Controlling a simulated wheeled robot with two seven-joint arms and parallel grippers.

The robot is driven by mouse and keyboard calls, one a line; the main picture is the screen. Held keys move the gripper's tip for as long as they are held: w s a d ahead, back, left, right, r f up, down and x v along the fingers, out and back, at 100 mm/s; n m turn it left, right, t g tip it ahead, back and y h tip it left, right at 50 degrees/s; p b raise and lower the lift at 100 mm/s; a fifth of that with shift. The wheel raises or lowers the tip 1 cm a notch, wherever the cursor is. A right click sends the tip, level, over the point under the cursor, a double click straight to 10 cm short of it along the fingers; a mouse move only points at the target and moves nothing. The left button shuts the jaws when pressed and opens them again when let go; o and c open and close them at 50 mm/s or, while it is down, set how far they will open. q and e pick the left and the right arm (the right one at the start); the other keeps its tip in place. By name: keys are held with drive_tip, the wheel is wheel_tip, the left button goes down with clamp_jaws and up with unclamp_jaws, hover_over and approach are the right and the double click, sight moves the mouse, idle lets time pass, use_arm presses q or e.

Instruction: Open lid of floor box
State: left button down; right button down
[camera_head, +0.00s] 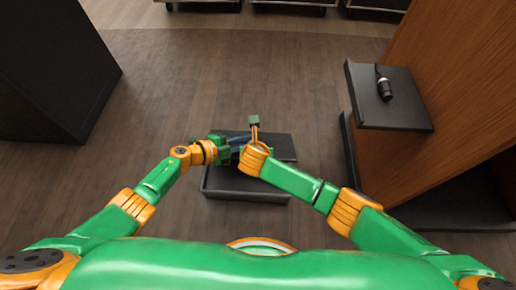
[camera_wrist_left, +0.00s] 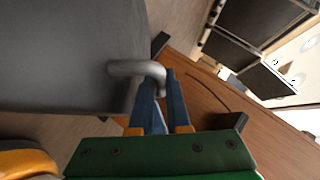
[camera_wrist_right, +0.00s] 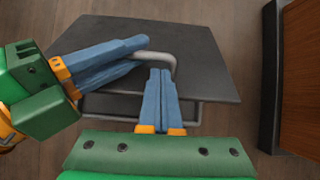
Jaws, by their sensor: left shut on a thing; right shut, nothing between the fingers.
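The floor box (camera_head: 245,193) is a dark, low box on the wood floor, in the middle of the head view. Its dark grey lid (camera_head: 283,150) appears raised at a tilt, with part of the box open in front of it. A bent grey metal handle (camera_wrist_right: 172,60) is on the lid and also shows in the left wrist view (camera_wrist_left: 135,68). My left gripper (camera_wrist_right: 142,43) is shut on the handle. My right gripper (camera_wrist_right: 163,72) is shut and empty, its blue fingertips close beside the handle; contact cannot be told. My arms hide part of the lid in the head view.
A wooden cabinet (camera_head: 445,75) stands at the right, with a dark shelf (camera_head: 405,110) holding a small black object (camera_head: 384,88). A black block (camera_head: 45,70) stands at the far left. The floor behind the box is clear.

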drive_tip(key=shift+w+f, duration=0.15)
drive_tip(key=shift+w+r, duration=0.55)
use_arm(q)
drive_tip(key=c, duration=1.2)
unclamp_jaws()
drive_tip(key=shift+s+f, duration=0.1)
drive_tip(key=shift+o, duration=0.2)
